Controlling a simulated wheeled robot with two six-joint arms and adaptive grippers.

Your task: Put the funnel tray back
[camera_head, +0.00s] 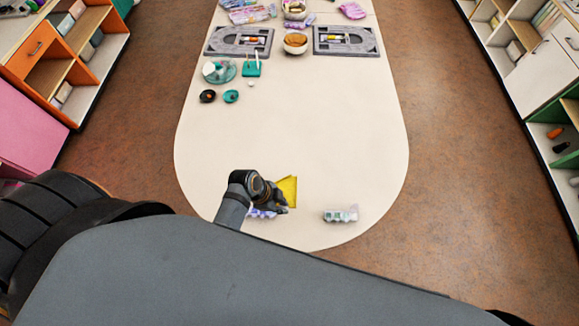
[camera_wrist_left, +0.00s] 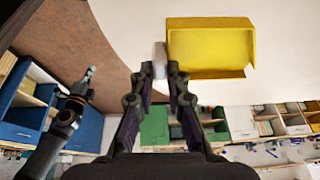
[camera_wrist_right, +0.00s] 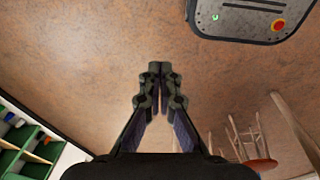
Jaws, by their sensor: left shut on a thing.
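The yellow funnel tray (camera_head: 288,191) is held at my left gripper (camera_head: 280,204), over the near end of the cream table. In the left wrist view the tray (camera_wrist_left: 210,48) shows as a shallow, walled yellow piece beyond and right of the fingertips (camera_wrist_left: 160,70). The left fingers are nearly together, with a thin pale piece between their tips; where they grip the tray is hard to make out. My right gripper (camera_wrist_right: 160,70) is shut and empty above the brown floor, and is out of the head view.
A purple carton (camera_head: 262,213) lies partly hidden by the left gripper, and a pale teal carton (camera_head: 341,215) stands to its right. Two grey boards (camera_head: 240,41) (camera_head: 346,40), a bowl (camera_head: 295,43) and small teal dishes (camera_head: 231,96) stand far off. The table (camera_head: 310,130) is clear mid-length.

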